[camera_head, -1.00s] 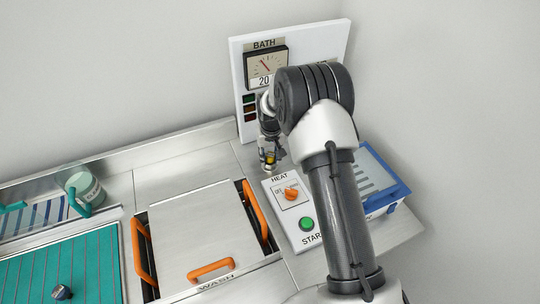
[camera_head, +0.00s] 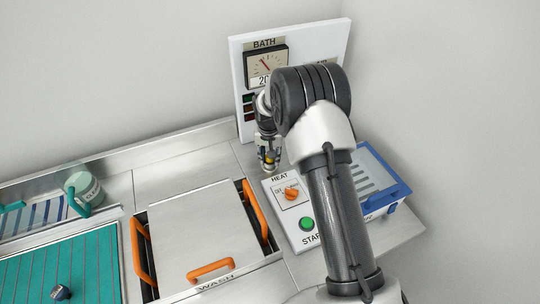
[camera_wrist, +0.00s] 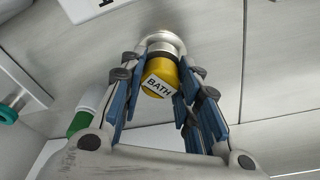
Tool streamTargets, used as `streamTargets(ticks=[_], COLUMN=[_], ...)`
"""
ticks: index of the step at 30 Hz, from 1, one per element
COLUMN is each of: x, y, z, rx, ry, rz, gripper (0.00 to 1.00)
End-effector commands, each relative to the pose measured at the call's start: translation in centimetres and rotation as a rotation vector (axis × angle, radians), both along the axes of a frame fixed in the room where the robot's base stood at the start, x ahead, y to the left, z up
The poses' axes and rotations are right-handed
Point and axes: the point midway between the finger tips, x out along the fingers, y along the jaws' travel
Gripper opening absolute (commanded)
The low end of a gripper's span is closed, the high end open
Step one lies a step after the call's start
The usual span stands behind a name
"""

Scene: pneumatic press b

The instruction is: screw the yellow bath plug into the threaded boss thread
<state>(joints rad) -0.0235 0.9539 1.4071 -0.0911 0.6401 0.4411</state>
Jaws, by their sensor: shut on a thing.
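The yellow bath plug (camera_wrist: 160,76), with a white BATH label, is between the blue-padded fingers of my gripper (camera_wrist: 155,95) in the wrist view. My gripper is shut on it. The silver round threaded boss (camera_wrist: 166,42) shows just beyond the plug on the steel worktop, in line with it. The plug hides the thread, so I cannot tell how deep it sits. In the head view my gripper (camera_head: 268,163) points down at the worktop left of the HEAT panel, with a small bit of yellow showing between its fingers.
The HEAT panel (camera_head: 289,208) with an orange knob and green button is close on the right. The BATH gauge board (camera_head: 262,68) stands behind. A steel lid (camera_head: 205,235) with orange handles is at front left, a blue-rimmed tray (camera_head: 385,185) at right.

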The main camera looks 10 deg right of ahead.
Motion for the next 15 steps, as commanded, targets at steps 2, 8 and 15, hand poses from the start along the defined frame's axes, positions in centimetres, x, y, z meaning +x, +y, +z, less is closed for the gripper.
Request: streamTargets(ticks=[2, 8, 15], x=[-0.5, -0.51, -0.48], y=[-0.01, -0.04, -0.01], z=[-0.88, -0.8, -0.89], rx=[0.0, 0.001, -0.001], ry=[0.015, 0.015, 0.014], rz=[-0.056, -0.096, -0.166], gripper=[0.16, 0.16, 0.17])
